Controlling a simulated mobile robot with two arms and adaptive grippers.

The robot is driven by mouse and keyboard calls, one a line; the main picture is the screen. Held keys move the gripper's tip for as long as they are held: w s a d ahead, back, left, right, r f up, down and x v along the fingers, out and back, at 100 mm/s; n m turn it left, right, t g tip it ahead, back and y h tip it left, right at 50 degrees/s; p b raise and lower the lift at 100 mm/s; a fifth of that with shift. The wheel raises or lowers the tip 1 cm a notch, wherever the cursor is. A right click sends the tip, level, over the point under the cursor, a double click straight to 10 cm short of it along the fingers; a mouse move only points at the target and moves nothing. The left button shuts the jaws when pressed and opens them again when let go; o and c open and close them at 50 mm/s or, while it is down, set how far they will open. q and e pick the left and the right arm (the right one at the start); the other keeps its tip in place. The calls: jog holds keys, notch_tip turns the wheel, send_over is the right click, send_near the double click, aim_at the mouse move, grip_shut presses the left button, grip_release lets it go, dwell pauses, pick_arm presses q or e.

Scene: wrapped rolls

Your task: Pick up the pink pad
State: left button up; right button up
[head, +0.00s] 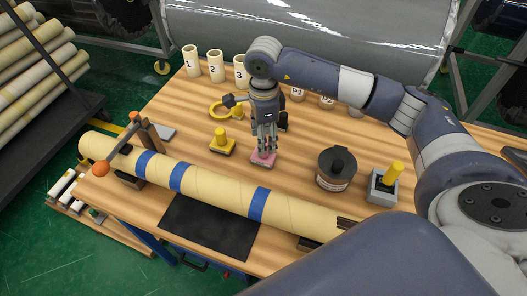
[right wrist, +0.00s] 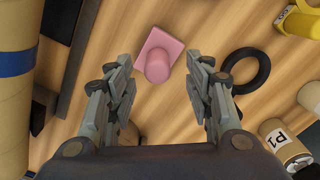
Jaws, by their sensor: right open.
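The pink pad (head: 263,160) lies on the wooden table near its middle. In the right wrist view the pink pad (right wrist: 160,50) shows as a square base with a round knob on top. My right gripper (head: 266,148) is above the pad in the head view, and its fingers hide part of it. In the right wrist view my right gripper (right wrist: 155,80) is open, its two fingers apart with the pad between and beyond them. Nothing is held. My left gripper is not in view.
A long wrapped roll (head: 215,190) with blue bands lies along the front. A yellow pad (head: 222,148) is left of the pink one; a black canister (head: 336,170) and grey block with yellow handle (head: 382,188) stand right. Numbered cups (head: 215,66) stand behind.

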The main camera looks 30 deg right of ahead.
notch_tip(320, 180, down, 2)
jog(key=shift+s+a+f+p, duration=0.15)
jog(key=shift+f+p, duration=0.1)
jog(key=shift+p, duration=0.15)
jog(key=shift+f, duration=0.5)
grip_shut()
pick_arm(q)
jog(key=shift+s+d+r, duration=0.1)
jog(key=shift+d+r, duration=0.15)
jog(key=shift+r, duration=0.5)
pick_arm(e)
jog(key=shift+r, duration=0.3)
notch_tip(320, 180, up, 8)
jog(key=b, duration=0.2)
jog(key=shift+r+b, duration=0.25)
jog(key=shift+b, duration=0.05)
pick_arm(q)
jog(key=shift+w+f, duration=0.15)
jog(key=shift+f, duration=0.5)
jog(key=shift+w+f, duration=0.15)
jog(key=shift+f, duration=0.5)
pick_arm(e)
jog(key=shift+r, duration=0.5)
